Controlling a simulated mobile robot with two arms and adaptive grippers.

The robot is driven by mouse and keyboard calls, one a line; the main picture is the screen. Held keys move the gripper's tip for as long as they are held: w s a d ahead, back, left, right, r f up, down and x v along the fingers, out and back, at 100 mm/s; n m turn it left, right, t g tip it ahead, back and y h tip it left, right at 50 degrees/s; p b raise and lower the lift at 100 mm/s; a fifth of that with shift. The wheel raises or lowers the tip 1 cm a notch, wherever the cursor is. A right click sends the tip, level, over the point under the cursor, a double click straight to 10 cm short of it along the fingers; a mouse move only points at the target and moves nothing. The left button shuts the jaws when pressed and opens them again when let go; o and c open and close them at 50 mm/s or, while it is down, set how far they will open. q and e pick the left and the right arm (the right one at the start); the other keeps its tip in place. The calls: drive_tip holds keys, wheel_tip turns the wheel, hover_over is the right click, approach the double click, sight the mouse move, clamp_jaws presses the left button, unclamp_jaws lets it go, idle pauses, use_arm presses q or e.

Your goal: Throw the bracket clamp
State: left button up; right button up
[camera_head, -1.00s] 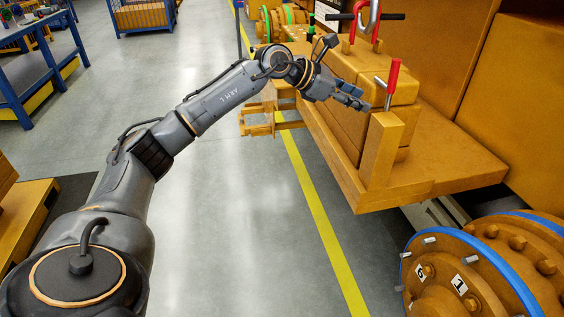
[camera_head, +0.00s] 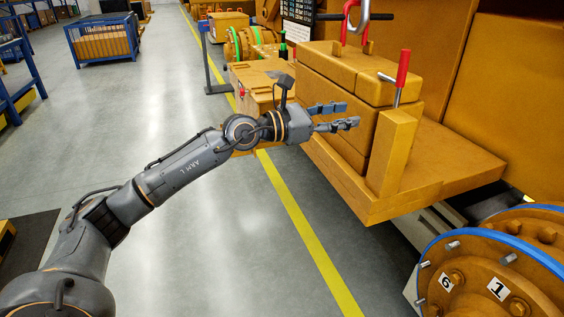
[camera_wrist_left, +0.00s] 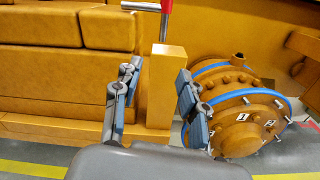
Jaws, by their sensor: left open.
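The bracket clamp is a red-handled lever (camera_head: 403,68) with a silver shaft. It stands upright on top of a tall yellow post (camera_head: 390,150) at the near end of a yellow block assembly. The red lever also shows at the top of the left wrist view (camera_wrist_left: 165,18), cut off by the edge, above the post (camera_wrist_left: 163,85). My left gripper (camera_head: 350,115) is open and empty, left of the post and lower than the red handle. In the wrist view its spread fingers (camera_wrist_left: 157,75) frame the post. My right gripper is not in view.
A yellow ledge (camera_head: 450,165) lies beneath. A blue-rimmed flange (camera_head: 490,270) is at lower right. Open grey floor (camera_head: 225,225) lies left of the yellow line.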

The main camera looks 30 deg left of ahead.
use_arm(q)
drive_tip(key=b+v, duration=0.5)
drive_tip(key=v, duration=0.4)
drive_tip(key=w+a+f+n+t+y, duration=0.1)
drive_tip(key=w+a+f+n, duration=0.2)
drive_tip(key=f+n, duration=0.3)
drive_tip(key=w+a+f+n+t+y, duration=0.1)
drive_tip(key=w+a+f+n+y, duration=0.1)
drive_tip(key=w+a+f+n, duration=0.2)
drive_tip(key=shift+w+a+f+n+t, duration=0.35)
drive_tip(key=shift+f+n, duration=1.25)
drive_tip(key=shift+f, duration=1.3)
drive_tip(key=shift+s, duration=0.1)
